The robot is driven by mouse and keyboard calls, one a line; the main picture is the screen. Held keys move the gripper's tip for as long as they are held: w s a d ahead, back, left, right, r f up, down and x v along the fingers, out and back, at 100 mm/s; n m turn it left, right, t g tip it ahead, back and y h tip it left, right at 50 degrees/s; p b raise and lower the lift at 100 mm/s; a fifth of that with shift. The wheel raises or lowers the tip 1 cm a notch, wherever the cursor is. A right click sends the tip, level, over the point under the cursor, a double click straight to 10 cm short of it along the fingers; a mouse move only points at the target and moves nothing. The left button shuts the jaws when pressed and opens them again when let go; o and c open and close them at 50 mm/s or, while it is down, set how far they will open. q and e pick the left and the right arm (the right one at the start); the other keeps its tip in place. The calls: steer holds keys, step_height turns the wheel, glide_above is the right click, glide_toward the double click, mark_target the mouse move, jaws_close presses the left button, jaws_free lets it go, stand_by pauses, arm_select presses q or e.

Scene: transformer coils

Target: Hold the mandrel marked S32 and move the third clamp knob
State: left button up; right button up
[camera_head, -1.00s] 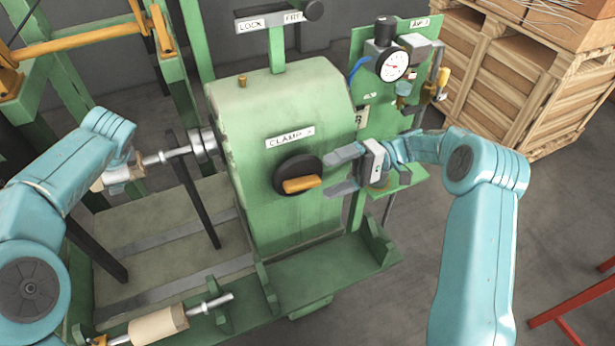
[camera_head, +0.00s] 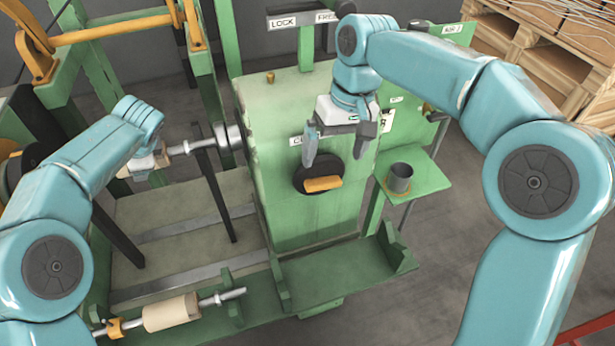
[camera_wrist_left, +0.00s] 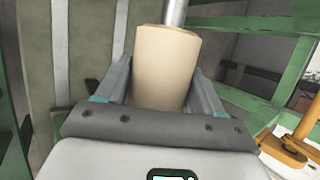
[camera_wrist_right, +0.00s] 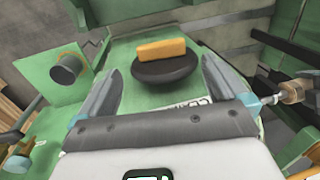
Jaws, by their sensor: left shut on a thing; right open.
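The clamp knob (camera_head: 318,177) is a black disc with an orange grip bar, on the front of the green machine housing (camera_head: 310,220). It also shows in the right wrist view (camera_wrist_right: 165,62), with the bar lying roughly level. My right gripper (camera_head: 335,160) is open, its fingers pointing down above the knob and apart from it. In the left wrist view, my left gripper (camera_wrist_left: 160,90) is shut on a tan cylindrical mandrel (camera_wrist_left: 166,65) on a metal shaft. In the head view that mandrel is mostly hidden by my left arm. No S32 marking is readable.
Another tan mandrel (camera_head: 172,313) on a shaft lies on the lower green rail. A grey cup (camera_head: 399,178) stands on a green shelf (camera_head: 430,180) right of the housing. A lever with a LOCK label (camera_head: 284,22) rises at the back. Wooden crates (camera_head: 550,60) stand at far right.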

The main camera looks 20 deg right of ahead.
mark_target(325, 183)
steer(key=f, duration=0.2)
steer(key=a+f, duration=0.1)
steer(key=f, duration=0.5)
steer(key=shift+a, duration=0.15)
steer(key=c, duration=0.8)
